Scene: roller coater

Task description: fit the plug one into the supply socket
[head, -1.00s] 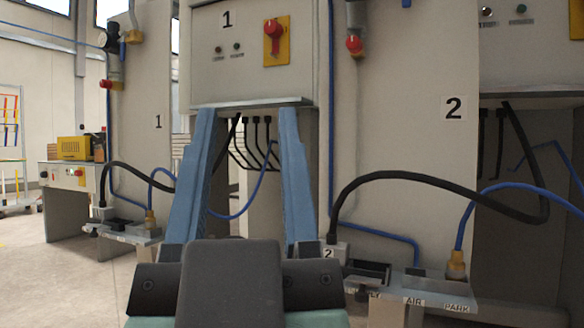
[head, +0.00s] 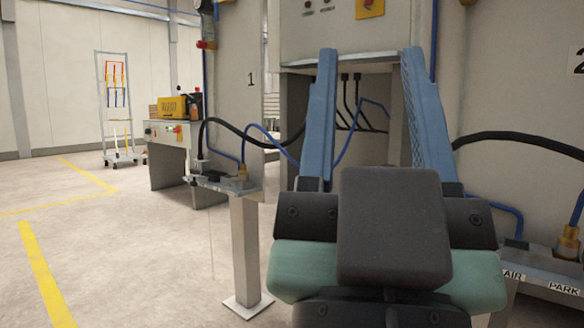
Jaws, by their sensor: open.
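Plug one is probably the small grey plug (head: 200,167) on the left end of the station 1 bracket (head: 222,186), with a thick black cable (head: 231,129) rising from it. It is small, and its number cannot be read. A dark part (head: 214,176) beside it on the bracket may be the supply socket; I cannot tell whether the plug sits in a socket. My gripper (head: 370,58) points forward with its two long blue fingers wide apart and nothing between them. It is to the right of the station 1 bracket in the picture, in front of the machine's opening.
A brass air fitting (head: 243,172) with a blue hose stands on the same bracket, above a grey post (head: 245,250). The station 2 bracket (head: 540,270), marked AIR and PARK, is at the right. Open floor (head: 140,240) with yellow lines lies at the left.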

